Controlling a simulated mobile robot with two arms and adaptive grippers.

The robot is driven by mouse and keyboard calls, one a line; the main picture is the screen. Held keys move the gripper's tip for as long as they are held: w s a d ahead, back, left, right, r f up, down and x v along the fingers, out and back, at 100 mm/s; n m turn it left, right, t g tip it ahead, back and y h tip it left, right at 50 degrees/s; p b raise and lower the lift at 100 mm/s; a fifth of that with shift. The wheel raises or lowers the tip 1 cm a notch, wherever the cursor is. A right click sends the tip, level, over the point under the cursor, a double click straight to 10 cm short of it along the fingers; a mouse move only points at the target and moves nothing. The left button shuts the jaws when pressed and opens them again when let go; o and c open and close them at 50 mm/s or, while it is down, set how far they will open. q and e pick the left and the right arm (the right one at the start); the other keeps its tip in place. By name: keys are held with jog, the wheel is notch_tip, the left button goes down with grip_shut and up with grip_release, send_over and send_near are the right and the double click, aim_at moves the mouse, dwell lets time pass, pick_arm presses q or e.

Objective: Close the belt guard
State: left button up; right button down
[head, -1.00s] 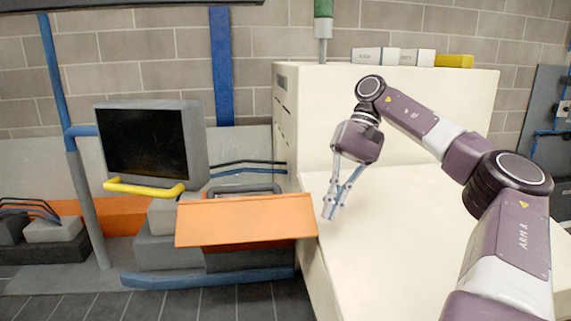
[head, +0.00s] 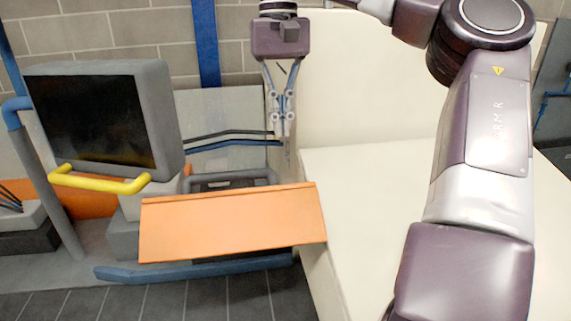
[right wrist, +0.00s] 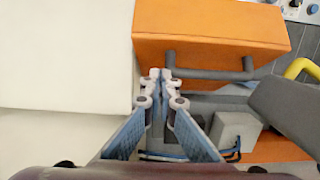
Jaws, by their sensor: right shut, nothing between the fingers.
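The belt guard appears to be the orange panel (head: 235,222), which sticks out from the left side of the cream machine, swung out and tilted. It also shows in the right wrist view (right wrist: 215,30), with a dark grey bar handle (right wrist: 210,74) along its near edge. My right gripper (head: 284,132) is shut and empty, pointing down above the panel's back right end, beside the cream machine's corner. In the right wrist view its fingertips (right wrist: 160,73) appear next to the handle's left end; I cannot tell whether they touch it. My left gripper is not in view.
The cream machine (head: 400,190) fills the right side. A dark monitor (head: 95,120) with a yellow bar handle (head: 98,180) stands left of the panel. A blue pipe (head: 190,268) runs low below the panel. Dark and blue cables (head: 235,138) pass behind it.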

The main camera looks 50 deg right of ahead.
jog(key=f, duration=0.2)
jog(key=s+a+f+p, duration=0.1)
jog(key=f, duration=0.3)
jog(key=shift+s+a+f, duration=0.25)
jog(key=shift+s+f, duration=0.15)
jog(key=shift+s+a+f, duration=0.15)
jog(key=shift+s, duration=0.1)
jog(key=shift+s+a+f, duration=0.15)
jog(key=shift+f, duration=0.2)
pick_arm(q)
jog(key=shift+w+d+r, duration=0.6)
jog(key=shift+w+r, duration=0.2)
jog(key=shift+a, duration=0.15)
